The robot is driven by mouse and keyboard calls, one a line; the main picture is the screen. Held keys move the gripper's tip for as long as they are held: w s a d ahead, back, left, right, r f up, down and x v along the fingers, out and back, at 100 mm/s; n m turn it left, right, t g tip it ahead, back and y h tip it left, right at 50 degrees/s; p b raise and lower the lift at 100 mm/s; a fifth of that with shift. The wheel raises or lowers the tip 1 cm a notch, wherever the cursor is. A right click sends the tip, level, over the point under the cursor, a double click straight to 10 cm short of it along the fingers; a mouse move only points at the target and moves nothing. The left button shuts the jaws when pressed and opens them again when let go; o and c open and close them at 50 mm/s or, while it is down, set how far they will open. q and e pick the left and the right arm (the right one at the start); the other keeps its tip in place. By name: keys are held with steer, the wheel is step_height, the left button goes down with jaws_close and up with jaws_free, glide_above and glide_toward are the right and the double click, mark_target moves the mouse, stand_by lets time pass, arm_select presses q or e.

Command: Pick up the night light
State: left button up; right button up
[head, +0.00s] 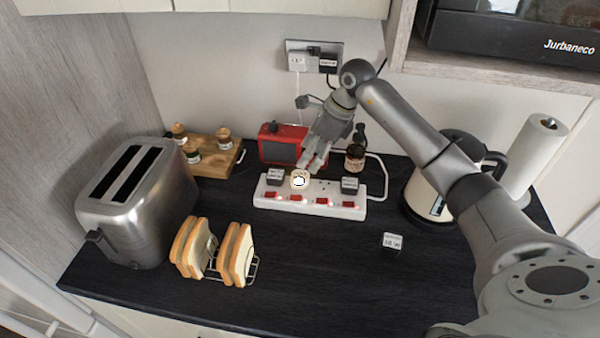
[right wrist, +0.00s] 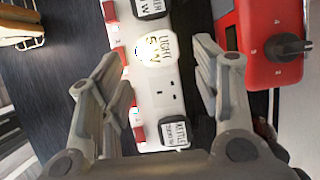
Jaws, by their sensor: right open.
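The night light (head: 299,181) is a small glowing white plug with dark marks on its face, plugged into the white power strip (head: 262,201). In the right wrist view the night light (right wrist: 155,48), lettered "LIGHT 5W", sits between and slightly beyond my open fingertips. My right gripper (head: 312,166) points down just above and behind the strip in the head view. Its fingers (right wrist: 160,60) are spread to either side of the strip and hold nothing. I cannot tell the exact height gap. My left gripper is not in view.
Dark plugs (head: 275,177) (head: 349,185) flank the night light on the strip. A kettle (head: 425,195) stands right, a toaster (head: 140,205) and toast rack (head: 252,268) left. The front counter is mostly clear.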

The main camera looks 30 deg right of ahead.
mark_target(300, 176)
steer(key=shift+a+f, duration=0.35)
steer(key=shift+f, duration=0.2)
steer(key=shift+w+a+f, duration=0.1)
steer(key=shift+w+f, duration=0.05)
steer(key=shift+f, duration=0.15)
steer(key=p+x, duration=0.1)
steer(key=x, duration=0.1)
steer(key=p+x, duration=0.2)
steer(key=shift+f, duration=0.95)
steer(key=c, duration=0.7)
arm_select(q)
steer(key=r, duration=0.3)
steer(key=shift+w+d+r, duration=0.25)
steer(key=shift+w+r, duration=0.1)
arm_select(e)
steer(key=shift+c, duration=0.4)
